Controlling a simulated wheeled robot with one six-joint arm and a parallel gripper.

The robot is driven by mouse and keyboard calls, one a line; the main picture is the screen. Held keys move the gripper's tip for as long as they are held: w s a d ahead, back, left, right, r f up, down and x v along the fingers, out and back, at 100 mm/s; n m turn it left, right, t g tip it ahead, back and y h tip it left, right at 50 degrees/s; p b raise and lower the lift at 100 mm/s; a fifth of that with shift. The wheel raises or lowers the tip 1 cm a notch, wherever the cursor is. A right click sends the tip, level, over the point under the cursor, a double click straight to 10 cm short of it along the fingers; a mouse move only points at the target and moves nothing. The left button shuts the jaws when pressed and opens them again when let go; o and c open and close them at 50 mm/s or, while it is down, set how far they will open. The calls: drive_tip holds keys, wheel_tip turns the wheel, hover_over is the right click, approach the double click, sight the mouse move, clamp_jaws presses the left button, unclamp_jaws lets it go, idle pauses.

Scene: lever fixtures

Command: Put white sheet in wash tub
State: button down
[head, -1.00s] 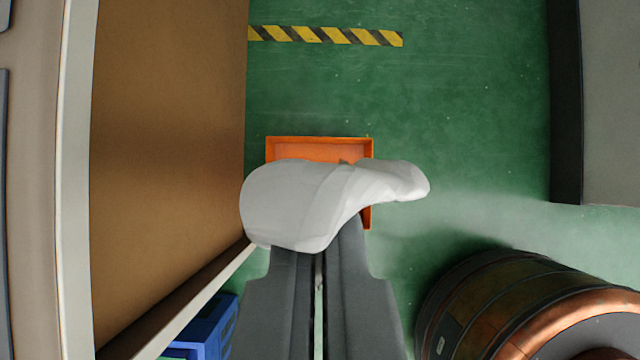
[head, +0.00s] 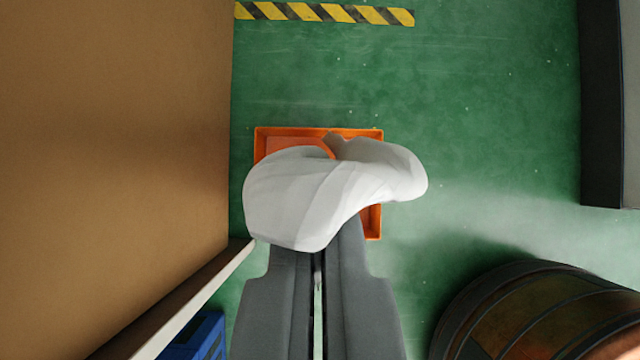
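My gripper (head: 318,250) reaches up from the bottom of the view, its two grey fingers close together. The white sheet (head: 320,195) hangs bunched over the fingertips and hides them. The gripper is shut on the sheet. An orange tub (head: 372,222) stands on the floor below and beyond the sheet. The sheet covers most of the tub in the picture; its back rim, upper left inside and lower right edge show. The sheet appears above the tub; whether it touches the tub cannot be told.
A brown board-like surface (head: 120,120) with a pale edge fills the left. A blue crate (head: 200,338) is at lower left. A copper-and-dark barrel (head: 540,315) is at lower right. A dark-edged grey block (head: 602,100) stands at right. Green floor (head: 480,120) is clear beyond the tub.

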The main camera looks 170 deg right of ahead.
wheel_tip(320, 180, down, 46)
drive_tip(key=shift+c, duration=1.4)
unclamp_jaws()
drive_tip(key=shift+r, duration=0.15)
idle(0.9)
wheel_tip(320, 180, up, 6)
drive_tip(key=s+g+y, duration=0.1)
drive_tip(key=g+y, duration=0.1)
drive_tip(key=g, duration=0.1)
drive_tip(key=shift+s+a+g, duration=0.3)
drive_tip(key=shift+a+g, duration=0.1)
drive_tip(key=shift+a, duration=0.05)
idle(0.6)
drive_tip(key=shift+r, duration=0.15)
